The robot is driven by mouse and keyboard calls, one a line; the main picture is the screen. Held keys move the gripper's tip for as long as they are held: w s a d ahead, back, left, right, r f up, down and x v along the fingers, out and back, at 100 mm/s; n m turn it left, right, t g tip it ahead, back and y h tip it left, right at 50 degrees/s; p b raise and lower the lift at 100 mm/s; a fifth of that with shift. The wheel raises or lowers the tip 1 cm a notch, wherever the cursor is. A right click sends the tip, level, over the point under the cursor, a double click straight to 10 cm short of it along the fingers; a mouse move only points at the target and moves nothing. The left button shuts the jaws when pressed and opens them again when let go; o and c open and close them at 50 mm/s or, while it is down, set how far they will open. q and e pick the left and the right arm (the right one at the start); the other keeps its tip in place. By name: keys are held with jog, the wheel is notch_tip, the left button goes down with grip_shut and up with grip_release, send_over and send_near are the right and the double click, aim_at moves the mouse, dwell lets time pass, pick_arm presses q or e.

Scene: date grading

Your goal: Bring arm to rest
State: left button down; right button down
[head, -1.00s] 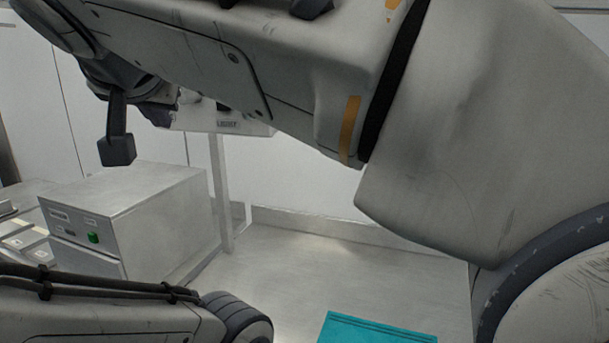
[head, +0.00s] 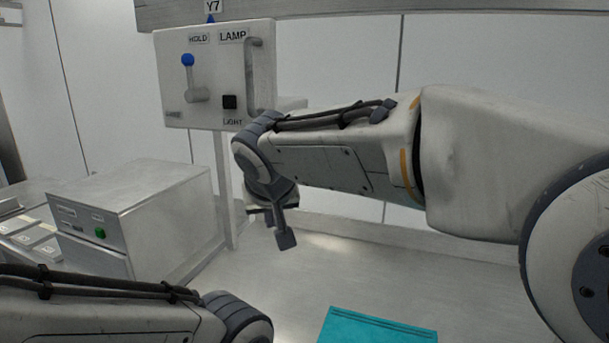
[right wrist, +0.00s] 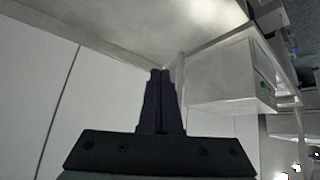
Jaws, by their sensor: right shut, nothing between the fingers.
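My right arm reaches in from the right in the head view, and its gripper (head: 284,240) hangs in the air, pointing down, in front of the back wall. In the right wrist view the two dark fingers (right wrist: 160,74) lie together, shut and empty. A part of my left arm shows at the lower left of the head view. Its gripper is out of frame.
A white panel (head: 174,105) with a blue-knobbed lever (head: 189,75), black button and handle stands behind the right wrist. A metal box (head: 140,195) with a green button stands at left. A teal mat (head: 375,328) lies on the pale surface at the bottom.

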jog(key=s+d+f+g+h, duration=0.1)
jog(key=s+d+f+g, duration=0.2)
jog(key=d+f, duration=1.05)
jog(key=s+d+f+m+g, duration=0.2)
jog(key=s+d+f+m, duration=0.1)
jog(key=s+d+f, duration=0.85)
jog(key=s+a+r+n+g+y+b, duration=0.1)
jog(key=s+a+n+g+b, duration=0.2)
jog(key=s+a, duration=1)
jog(key=a+n+b, duration=0.1)
jog(key=n+b, duration=0.1)
jog(key=n, duration=0.2)
jog(key=shift+s+a+r+n, duration=0.15)
jog(key=shift+s+r+n, duration=0.05)
jog(key=shift+s+n, duration=0.1)
